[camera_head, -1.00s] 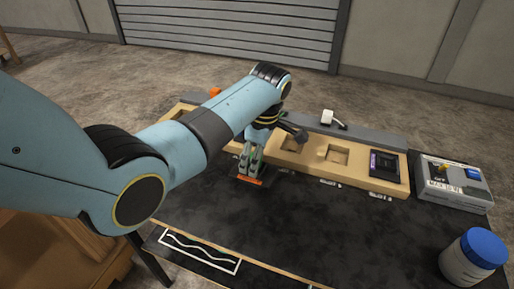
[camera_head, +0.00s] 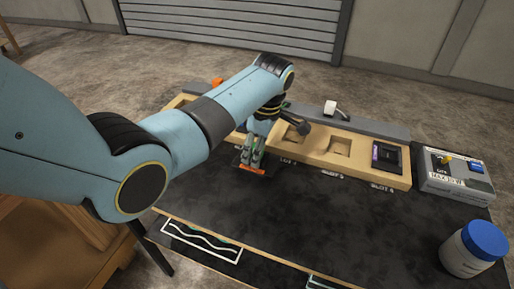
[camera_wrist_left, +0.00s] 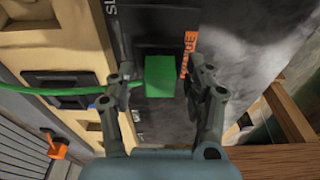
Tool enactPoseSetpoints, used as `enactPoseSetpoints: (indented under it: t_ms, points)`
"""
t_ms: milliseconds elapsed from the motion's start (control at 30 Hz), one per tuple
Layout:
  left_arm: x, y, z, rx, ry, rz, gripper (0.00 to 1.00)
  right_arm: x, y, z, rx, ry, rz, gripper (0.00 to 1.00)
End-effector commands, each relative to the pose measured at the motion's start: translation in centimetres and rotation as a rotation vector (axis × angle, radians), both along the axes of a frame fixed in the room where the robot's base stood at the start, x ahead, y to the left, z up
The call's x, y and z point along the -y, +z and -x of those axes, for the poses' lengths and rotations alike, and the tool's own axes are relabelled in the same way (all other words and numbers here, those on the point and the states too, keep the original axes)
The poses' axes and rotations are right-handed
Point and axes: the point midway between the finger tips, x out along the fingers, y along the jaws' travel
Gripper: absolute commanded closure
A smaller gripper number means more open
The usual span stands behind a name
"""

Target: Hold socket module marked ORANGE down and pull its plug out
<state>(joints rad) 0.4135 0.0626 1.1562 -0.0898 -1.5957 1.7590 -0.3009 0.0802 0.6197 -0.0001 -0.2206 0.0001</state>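The dark socket module (camera_wrist_left: 155,42) lies on the black table top in front of the tan rack, with an orange ORANGE label (camera_wrist_left: 188,53) along one side. The label also shows in the head view (camera_head: 251,169). A green plug (camera_wrist_left: 159,75) sits at the module, and its green cable (camera_wrist_left: 60,91) runs off to the left in the wrist view. My left gripper (camera_wrist_left: 158,88) is open, with one finger on each side of the plug and gaps visible. It also shows low over the module in the head view (camera_head: 256,160). My right gripper is out of view.
The tan slotted rack (camera_head: 362,173) stands behind, with empty recesses and a dark module (camera_head: 387,157) at its right end. A grey box (camera_head: 455,182) and a blue-lidded jar (camera_head: 474,250) stand at the right. The table front is mostly clear.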

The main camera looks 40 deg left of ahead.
Motion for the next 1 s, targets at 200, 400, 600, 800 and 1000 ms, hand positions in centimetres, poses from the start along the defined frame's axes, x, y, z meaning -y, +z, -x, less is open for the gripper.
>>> enactPoseSetpoints:
  t_ms: [200,400,600,800,1000]
  points:
    - [0.0,0.0,0.0,0.000,0.000,0.000,0.44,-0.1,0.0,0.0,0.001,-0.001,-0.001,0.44]
    - [0.2,1.3,-0.2,0.004,-0.001,0.000,0.44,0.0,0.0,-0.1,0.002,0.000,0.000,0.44]
    - [0.9,5.6,-0.4,0.006,-0.001,0.002,0.44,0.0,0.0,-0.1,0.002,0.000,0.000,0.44]
    - [1.4,9.6,-0.4,0.003,0.001,0.000,0.44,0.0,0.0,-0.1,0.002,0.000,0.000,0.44]
    - [1.7,11.6,-0.4,0.001,0.000,0.000,0.44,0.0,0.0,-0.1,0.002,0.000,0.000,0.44]
